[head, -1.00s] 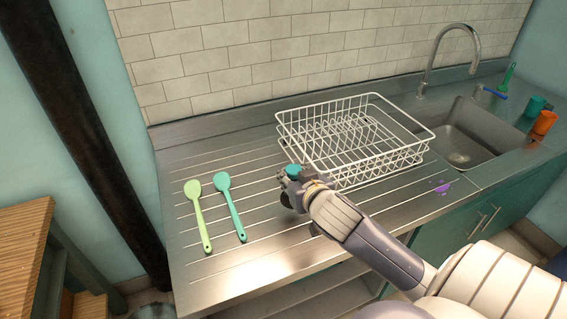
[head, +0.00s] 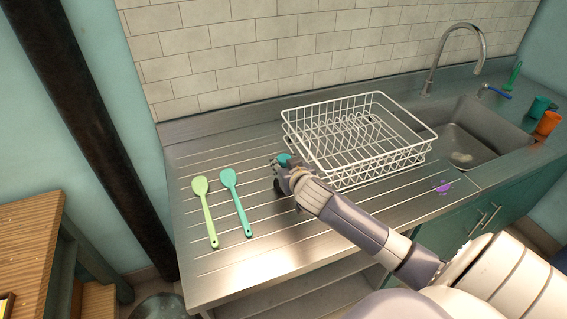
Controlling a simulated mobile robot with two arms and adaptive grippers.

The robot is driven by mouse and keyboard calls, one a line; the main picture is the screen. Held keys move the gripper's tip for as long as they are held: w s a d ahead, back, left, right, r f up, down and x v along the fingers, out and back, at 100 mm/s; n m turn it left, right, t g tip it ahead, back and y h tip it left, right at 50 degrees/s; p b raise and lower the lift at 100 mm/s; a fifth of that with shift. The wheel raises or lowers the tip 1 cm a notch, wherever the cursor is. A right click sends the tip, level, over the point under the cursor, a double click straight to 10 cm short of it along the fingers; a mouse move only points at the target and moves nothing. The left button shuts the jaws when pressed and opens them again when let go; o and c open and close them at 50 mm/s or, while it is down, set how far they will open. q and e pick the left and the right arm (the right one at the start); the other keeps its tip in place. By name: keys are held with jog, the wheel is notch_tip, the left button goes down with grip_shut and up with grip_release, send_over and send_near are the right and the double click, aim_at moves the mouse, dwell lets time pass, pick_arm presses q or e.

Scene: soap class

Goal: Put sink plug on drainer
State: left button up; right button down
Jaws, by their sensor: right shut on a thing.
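My right gripper (head: 279,165) is shut on a small teal sink plug (head: 284,159), just left of the white wire rack's front left corner. The gripper covers part of the plug. I cannot tell whether the plug touches the surface below. The ridged metal drainer (head: 218,262) spreads under the gripper and to its left. My left gripper is not in view.
A light green spoon (head: 206,212) and a teal spoon (head: 236,203) lie on the drainer at left. The white wire rack (head: 345,180) stands right of the gripper. The sink (head: 480,135), with a tap (head: 482,45), is further right, with an orange cup (head: 547,123) beside it. A purple patch (head: 443,187) lies near the front edge.

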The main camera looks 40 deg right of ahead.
jog(key=c, duration=1.7)
grip_release()
jog(key=shift+f, duration=0.15)
jog(key=o, duration=0.5)
jog(key=shift+o, duration=0.2)
jog(key=shift+r, duration=0.25)
jog(key=shift+s+a, duration=0.1)
jog(key=shift+s, duration=0.15)
jog(key=b+v, duration=0.1)
jog(key=v, duration=1)
jog(key=shift+s+b, duration=0.2)
jog(key=shift+b, duration=0.1)
jog(key=shift+a+r, duration=0.1)
